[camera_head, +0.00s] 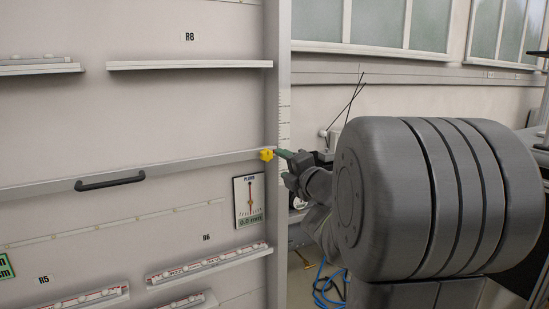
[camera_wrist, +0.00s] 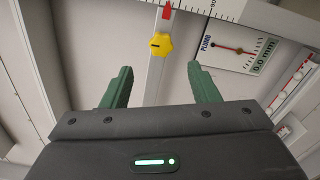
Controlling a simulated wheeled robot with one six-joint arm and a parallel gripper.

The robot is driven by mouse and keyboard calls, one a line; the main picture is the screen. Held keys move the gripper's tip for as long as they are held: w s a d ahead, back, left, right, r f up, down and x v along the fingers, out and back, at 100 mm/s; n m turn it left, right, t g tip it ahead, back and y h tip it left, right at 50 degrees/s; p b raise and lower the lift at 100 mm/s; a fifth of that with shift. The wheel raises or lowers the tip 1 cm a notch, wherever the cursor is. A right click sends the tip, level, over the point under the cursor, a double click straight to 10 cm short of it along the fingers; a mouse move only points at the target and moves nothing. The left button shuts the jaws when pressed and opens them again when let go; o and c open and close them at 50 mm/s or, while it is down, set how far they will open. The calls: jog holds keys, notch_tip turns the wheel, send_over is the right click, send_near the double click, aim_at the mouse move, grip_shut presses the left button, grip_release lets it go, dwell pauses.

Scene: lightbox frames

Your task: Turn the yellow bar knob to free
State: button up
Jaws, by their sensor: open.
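The yellow bar knob (camera_wrist: 159,46) is a lobed knob with a short dark mark on its face. It sits on a pale metal bar (camera_wrist: 157,82). In the head view the knob (camera_head: 267,155) is at the right end of the long horizontal bar (camera_head: 150,168), by the upright. My gripper (camera_wrist: 160,70) is open and empty, its two green fingers apart. The knob lies ahead of the fingertips, in line with the gap between them, and not between them. In the head view my gripper (camera_head: 283,154) is just right of the knob; the exact gap is hard to tell.
A plumb gauge (camera_head: 249,200) with a red needle hangs below the bar. A red pointer (camera_wrist: 167,12) stands at a ruled scale (camera_wrist: 215,8). A black handle (camera_head: 110,181) is on the bar. Ledges (camera_head: 190,65) jut from the pale board. Blue cable (camera_head: 325,285) lies low behind my arm.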

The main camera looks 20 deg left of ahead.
aim_at(268, 156)
jog(key=v, duration=0.4)
jog(key=shift+s+d, duration=0.1)
jog(key=shift+d, duration=0.05)
jog(key=b+x, duration=0.1)
jog(key=x, duration=1.3)
jog(key=shift+b, duration=0.35)
jog(key=shift+s, duration=0.1)
jog(key=shift+d, duration=0.1)
